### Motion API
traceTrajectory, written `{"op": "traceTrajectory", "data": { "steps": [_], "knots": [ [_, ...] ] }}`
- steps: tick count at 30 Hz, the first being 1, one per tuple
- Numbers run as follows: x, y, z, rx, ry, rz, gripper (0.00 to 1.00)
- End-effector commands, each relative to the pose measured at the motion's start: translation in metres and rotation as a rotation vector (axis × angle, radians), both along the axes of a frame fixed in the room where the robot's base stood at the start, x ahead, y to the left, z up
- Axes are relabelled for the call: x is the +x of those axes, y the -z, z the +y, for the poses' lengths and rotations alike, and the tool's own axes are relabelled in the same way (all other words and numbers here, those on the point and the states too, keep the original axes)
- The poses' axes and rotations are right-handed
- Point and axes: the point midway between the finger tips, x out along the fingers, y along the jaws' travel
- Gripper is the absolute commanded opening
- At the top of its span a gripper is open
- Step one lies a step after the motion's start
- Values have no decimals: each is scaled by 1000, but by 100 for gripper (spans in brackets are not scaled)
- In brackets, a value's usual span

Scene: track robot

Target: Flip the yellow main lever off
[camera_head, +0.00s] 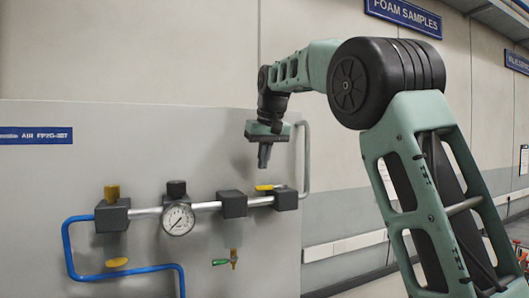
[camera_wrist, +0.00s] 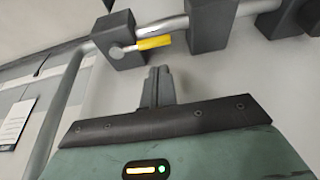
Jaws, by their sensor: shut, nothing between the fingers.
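The yellow main lever (camera_head: 266,187) is on the dark valve block (camera_head: 286,200) at the right end of the pipe run. In the head view its handle points left, roughly along the pipe. In the wrist view the yellow lever (camera_wrist: 154,43) sits on its block (camera_wrist: 116,38), with its handle pointing right. My gripper (camera_head: 264,162) is shut and empty, fingers pointing down, above the lever and apart from it. In the wrist view my gripper's fingertips (camera_wrist: 158,72) show just below the lever in the picture; the distance in depth is hard to tell.
A small green-handled tap (camera_head: 221,262) is below. A grey vertical pipe (camera_head: 306,155) rises right of my gripper.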

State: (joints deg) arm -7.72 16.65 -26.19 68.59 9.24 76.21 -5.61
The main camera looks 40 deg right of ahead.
Motion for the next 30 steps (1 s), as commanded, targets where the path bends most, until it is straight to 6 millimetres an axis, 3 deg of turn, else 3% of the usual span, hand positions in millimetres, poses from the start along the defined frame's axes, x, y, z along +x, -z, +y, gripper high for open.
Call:
{"op": "traceTrajectory", "data": {
  "steps": [6,12,30],
  "knots": [
    [12,34,-2,1,0,3,0],
    [18,50,-3,0,0,1,0],
    [18,52,-4,1,-28,-1,0]
  ]
}}
